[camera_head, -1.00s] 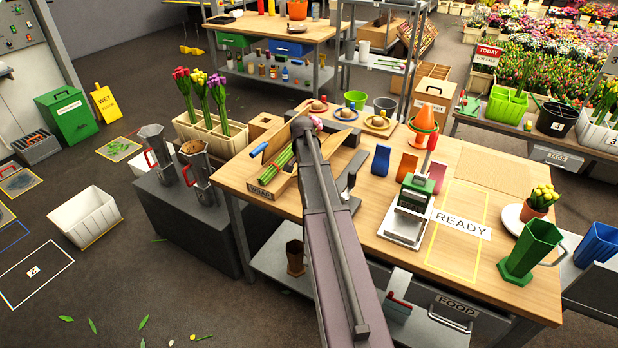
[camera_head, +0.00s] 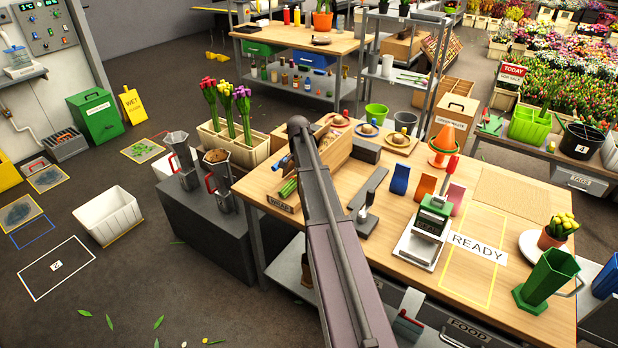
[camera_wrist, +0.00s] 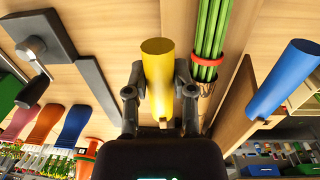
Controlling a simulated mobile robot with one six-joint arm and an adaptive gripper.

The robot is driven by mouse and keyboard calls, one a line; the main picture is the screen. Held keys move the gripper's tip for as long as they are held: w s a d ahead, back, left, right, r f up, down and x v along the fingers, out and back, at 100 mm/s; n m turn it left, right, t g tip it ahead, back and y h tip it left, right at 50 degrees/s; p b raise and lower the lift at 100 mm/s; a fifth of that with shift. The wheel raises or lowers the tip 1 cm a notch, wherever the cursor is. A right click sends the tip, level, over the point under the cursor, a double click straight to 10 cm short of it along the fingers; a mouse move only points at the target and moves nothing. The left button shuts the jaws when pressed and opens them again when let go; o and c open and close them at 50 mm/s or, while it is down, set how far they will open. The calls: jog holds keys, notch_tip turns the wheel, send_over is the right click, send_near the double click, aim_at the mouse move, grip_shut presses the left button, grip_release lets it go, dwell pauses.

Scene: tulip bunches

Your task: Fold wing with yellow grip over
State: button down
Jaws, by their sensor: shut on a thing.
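My gripper (camera_wrist: 159,72) is shut on the yellow grip (camera_wrist: 160,58) in the wrist view, with one finger on each side. In the head view my arm hides the gripper and the yellow grip. A wooden wing (camera_head: 338,152) stands raised to the right of my arm. Green stems (camera_wrist: 212,32) with a red band (camera_wrist: 207,60) lie just right of the yellow grip in the wrist view. The stem ends (camera_head: 288,188) show by the WRAP label (camera_head: 281,203). A blue grip (camera_wrist: 284,78) sits on another wooden wing (camera_wrist: 234,108), apart from my gripper.
A dark flat bar with a lever (camera_head: 368,190) lies right of the wrapping place. A scale with a green top (camera_head: 432,215), coloured packets (camera_head: 400,180) and an orange cone (camera_head: 447,138) stand farther right. The yellow-outlined area beside the READY sign (camera_head: 478,247) is clear.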

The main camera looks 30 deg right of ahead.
jog(key=shift+w+a+f, duration=0.1)
jog(key=shift+w+a, duration=0.2)
jog(key=shift+w, duration=0.45)
jog(key=shift+w+a+f, duration=0.1)
jog(key=shift+w+a, duration=0.15)
jog(key=shift+w, duration=0.6)
jog(key=c, duration=0.6)
grip_release()
jog(key=shift+c, duration=0.2)
jog(key=shift+o, duration=1)
jog(key=shift+w+a+f, duration=0.1)
jog(key=shift+w+f, duration=0.05)
jog(key=shift+w, duration=0.05)
jog(key=shift+s, duration=0.2)
